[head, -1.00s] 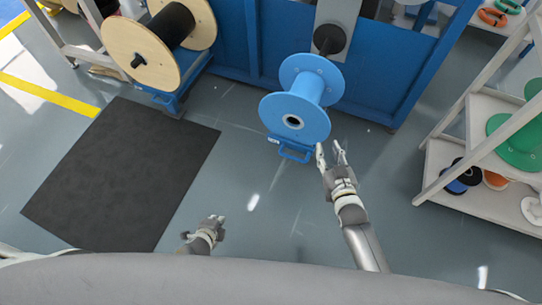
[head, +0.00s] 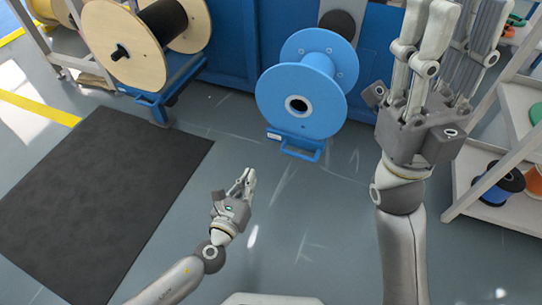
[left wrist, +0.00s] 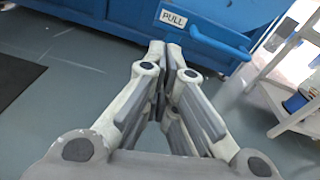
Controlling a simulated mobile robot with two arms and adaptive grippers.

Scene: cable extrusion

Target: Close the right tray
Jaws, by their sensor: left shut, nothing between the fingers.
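The right tray (head: 302,146) is the blue drawer with a bar handle, low at the base of the blue machine, under the blue spool (head: 303,100). My right gripper (head: 457,25) is raised near the head camera, fingers apart and empty.
A wooden spool of black cable (head: 130,40) stands on another blue tray (head: 150,103) at the left. A black mat (head: 85,200) lies on the floor. A pale shelf (head: 490,205) with small spools stands at the right. The floor between is open.

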